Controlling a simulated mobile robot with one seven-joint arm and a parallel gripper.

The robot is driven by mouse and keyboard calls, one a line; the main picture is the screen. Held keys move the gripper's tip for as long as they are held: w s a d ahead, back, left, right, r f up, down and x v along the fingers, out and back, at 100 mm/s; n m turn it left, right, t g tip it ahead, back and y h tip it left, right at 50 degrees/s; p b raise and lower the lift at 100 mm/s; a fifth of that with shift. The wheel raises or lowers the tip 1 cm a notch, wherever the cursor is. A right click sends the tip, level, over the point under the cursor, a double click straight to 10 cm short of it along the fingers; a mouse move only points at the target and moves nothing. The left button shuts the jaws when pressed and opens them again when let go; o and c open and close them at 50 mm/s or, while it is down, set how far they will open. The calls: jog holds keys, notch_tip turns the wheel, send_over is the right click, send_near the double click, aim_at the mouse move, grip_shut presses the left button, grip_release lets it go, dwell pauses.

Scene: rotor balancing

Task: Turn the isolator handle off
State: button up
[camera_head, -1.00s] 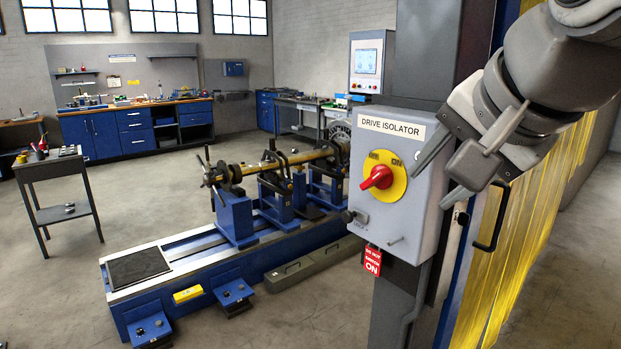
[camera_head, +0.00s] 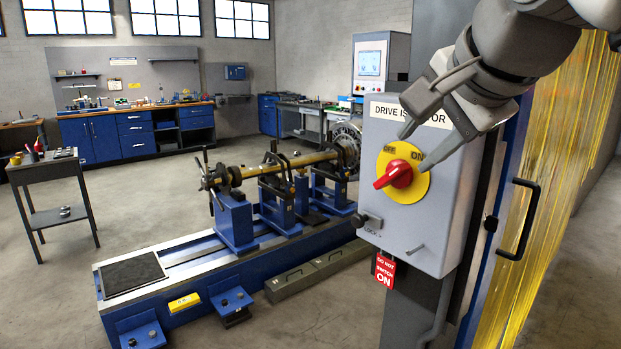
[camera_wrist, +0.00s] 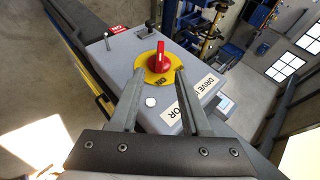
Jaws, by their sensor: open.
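The grey drive isolator box (camera_head: 432,236) is at the right of the head view. Its red handle (camera_head: 394,175) sits on a round yellow plate (camera_head: 416,186) marked OFF and ON. The handle's long end points left and slightly down in the head view. My gripper (camera_head: 403,150) is open and empty, above and in front of the plate, its fingers partly covering the label. In the wrist view the red handle (camera_wrist: 157,60) stands beyond the open fingertips, roughly between them. The fingers do not appear to touch the handle.
A red DO NOT SWITCH ON tag (camera_head: 385,270) hangs below the box beside a lock knob (camera_head: 366,221). A black door handle (camera_head: 522,220) and yellow strip curtain (camera_head: 555,170) are to the right. The blue balancing machine (camera_head: 215,255) stands left.

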aim_at(394, 172)
jog(key=b+x, duration=0.2)
jog(key=x, duration=0.9)
grip_shut()
